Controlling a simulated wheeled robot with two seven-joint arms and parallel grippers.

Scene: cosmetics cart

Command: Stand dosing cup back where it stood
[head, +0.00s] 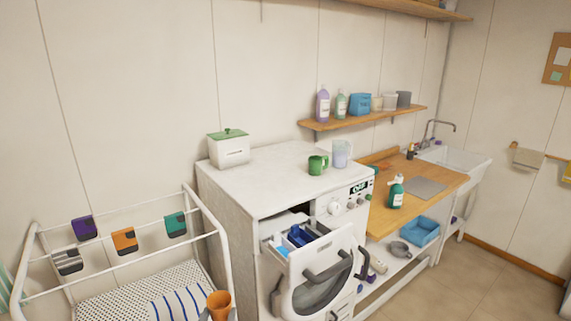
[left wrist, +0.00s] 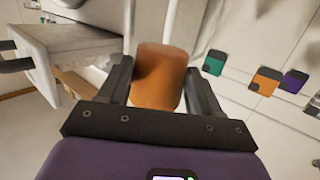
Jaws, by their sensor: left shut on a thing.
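The orange dosing cup (head: 219,302) shows at the bottom edge of the head view, in front of the white rack. In the left wrist view the cup (left wrist: 160,75) stands between the two dark fingers of my left gripper (left wrist: 157,68), which is shut on it. The cup is held in the air, left of the washing machine. In the head view my left gripper is mostly cut off by the bottom edge. My right gripper is not in view.
The washing machine (head: 228,198) has an open drawer with blue inside (head: 299,237). On its top stand a green mug (head: 318,165), a clear cup (head: 341,154) and a white box (head: 229,150). The rack (head: 139,233) carries coloured tags.

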